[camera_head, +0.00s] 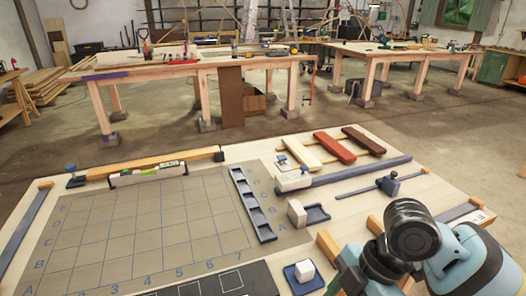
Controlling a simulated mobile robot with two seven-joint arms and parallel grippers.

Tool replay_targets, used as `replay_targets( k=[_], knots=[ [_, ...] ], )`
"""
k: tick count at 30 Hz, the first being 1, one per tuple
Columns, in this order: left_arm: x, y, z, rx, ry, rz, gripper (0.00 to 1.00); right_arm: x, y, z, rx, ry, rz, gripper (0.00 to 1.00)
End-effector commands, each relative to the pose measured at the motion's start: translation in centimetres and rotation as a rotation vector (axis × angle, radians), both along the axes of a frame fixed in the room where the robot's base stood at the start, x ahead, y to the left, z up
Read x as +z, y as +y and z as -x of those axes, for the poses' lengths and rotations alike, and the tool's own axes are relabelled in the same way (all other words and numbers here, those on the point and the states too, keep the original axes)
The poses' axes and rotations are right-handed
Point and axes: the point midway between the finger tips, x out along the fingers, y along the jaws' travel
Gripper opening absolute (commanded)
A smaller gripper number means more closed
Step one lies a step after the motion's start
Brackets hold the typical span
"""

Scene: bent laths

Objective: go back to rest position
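My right arm comes in at the lower right, with a dark wrist joint above a pale blue-grey end part, my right gripper (350,268). Its fingers cannot be made out, and I see nothing clearly held in it. It is over the right front of the worktable, just right of a white cube (304,271) on a small blue tray (290,284). My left gripper and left arm are not in view. A gridded mat (120,235) marked with letters and numbers covers the table's left and middle.
Cream (299,151), red (335,147) and brown (364,140) laths lie side by side at the back right. A dark slotted tray (252,205) stands at the mat's right edge. A clamp (389,183) sits on a bar. The mat's grid is mostly clear.

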Motion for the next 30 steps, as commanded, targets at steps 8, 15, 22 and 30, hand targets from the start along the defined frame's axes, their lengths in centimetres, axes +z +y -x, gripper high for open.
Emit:
replay_targets(
  k=[8, 15, 22, 30],
  knots=[
    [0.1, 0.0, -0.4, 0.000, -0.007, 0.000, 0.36, -4.1, 2.1, 1.9, -0.144, 0.026, -0.043, 0.51],
    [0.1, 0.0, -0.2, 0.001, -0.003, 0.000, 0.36, -8.5, 3.5, 4.5, -0.388, 0.071, -0.087, 0.51],
    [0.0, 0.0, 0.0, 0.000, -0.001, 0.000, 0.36, -12.5, 3.2, 7.7, -0.689, 0.135, -0.092, 0.51],
    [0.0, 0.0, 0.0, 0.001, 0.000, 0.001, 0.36, -16.8, 0.2, 12.8, -1.088, 0.213, -0.010, 0.51]
  ],
)
